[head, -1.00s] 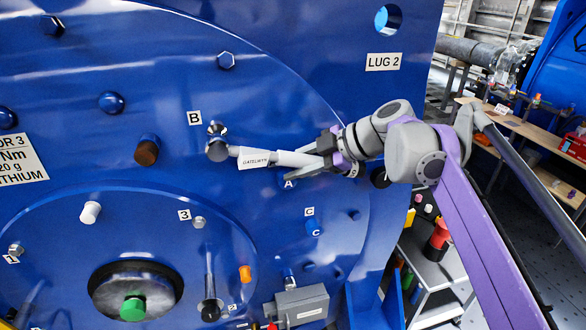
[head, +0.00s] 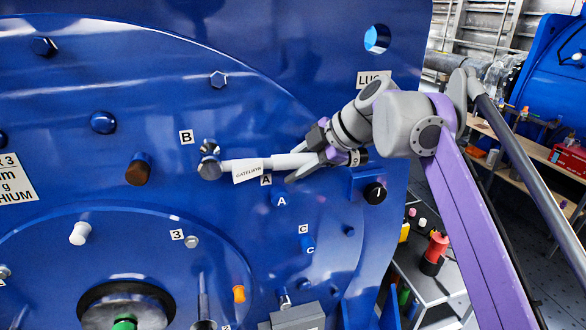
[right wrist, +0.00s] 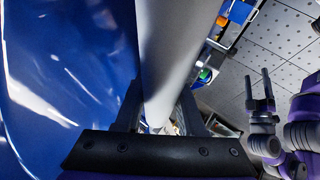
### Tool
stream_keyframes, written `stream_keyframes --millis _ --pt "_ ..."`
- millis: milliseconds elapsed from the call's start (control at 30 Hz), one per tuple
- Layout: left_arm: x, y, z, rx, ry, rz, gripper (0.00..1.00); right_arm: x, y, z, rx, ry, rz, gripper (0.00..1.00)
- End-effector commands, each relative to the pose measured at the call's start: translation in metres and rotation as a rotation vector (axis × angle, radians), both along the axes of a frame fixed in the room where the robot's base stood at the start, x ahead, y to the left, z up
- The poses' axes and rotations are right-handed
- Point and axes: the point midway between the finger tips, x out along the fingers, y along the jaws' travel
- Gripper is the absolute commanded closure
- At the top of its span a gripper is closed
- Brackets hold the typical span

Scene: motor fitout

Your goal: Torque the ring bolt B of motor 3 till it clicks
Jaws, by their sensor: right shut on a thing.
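The ring bolt B (head: 209,147) sits on the blue face of the motor (head: 330,215), just right of the "B" label. A light grey torque wrench (head: 275,163) marked "GATELWYN" has its dark round head (head: 210,169) at that bolt, overlapping its lower side. How fully it is seated is hidden. The handle points right and slightly up. My right gripper (head: 306,162) is shut on the handle's end, and the handle (right wrist: 170,60) runs between its fingers in the right wrist view. My left gripper (right wrist: 259,90) shows at the right there, open and empty.
A brown-tipped stud (head: 138,170) sticks out left of bolt B. Blue bolt A (head: 279,199) and blue bolt C (head: 308,244) lie below the handle. A black knob (head: 375,192) is right of them. A grey cart (head: 440,290) stands lower right.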

Motion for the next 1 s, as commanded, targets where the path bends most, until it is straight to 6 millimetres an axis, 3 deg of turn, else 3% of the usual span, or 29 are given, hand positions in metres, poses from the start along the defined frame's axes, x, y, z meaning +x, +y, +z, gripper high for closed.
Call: stream_keyframes --millis 1000 --pt "-0.008 0.000 -0.013 0.000 0.016 0.000 0.27 -0.002 0.006 -0.021 0.139 0.040 -0.001 1.00"
